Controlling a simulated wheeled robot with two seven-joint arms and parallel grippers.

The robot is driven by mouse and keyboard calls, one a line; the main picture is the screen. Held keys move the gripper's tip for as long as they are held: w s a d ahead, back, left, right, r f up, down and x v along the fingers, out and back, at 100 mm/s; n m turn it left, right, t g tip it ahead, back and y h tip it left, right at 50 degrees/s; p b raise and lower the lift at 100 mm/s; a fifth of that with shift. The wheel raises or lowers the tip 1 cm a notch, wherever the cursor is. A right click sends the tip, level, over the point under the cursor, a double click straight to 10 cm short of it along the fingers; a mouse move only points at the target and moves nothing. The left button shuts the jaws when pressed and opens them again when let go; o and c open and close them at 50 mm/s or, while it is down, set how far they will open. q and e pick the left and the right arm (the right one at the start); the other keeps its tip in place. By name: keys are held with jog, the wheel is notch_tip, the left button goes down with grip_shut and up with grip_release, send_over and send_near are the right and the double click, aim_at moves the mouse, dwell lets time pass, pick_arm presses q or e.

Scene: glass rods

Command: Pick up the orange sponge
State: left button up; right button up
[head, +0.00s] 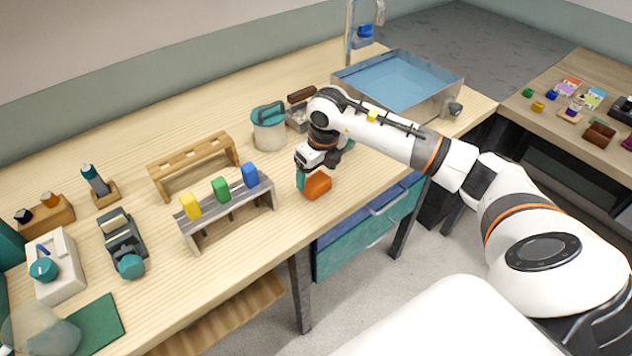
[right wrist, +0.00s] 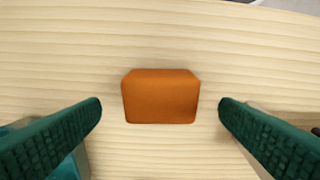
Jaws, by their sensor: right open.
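The orange sponge (head: 317,185) lies on the wooden table near its front edge, to the right of the grey rack. In the right wrist view the sponge (right wrist: 160,97) sits in the middle, between the two green fingers and apart from both. My right gripper (right wrist: 160,112) is open and empty. In the head view my right gripper (head: 308,182) is at the sponge, with a green finger at its left side; the other finger is hard to make out. My left gripper is not in view.
A grey rack with yellow, green and blue pieces (head: 228,212) stands just left of the sponge. A teal-lidded canister (head: 269,127) and a brown-handled tool (head: 301,97) stand behind. A metal sink (head: 435,98) is at the back right. Bare table (head: 368,188) lies right of the sponge.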

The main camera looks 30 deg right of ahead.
aim_at(317, 179)
jog(key=shift+w+f+p, duration=0.2)
jog(key=shift+f+p, duration=0.1)
jog(key=shift+f, duration=1.6)
jog(key=c, duration=1.1)
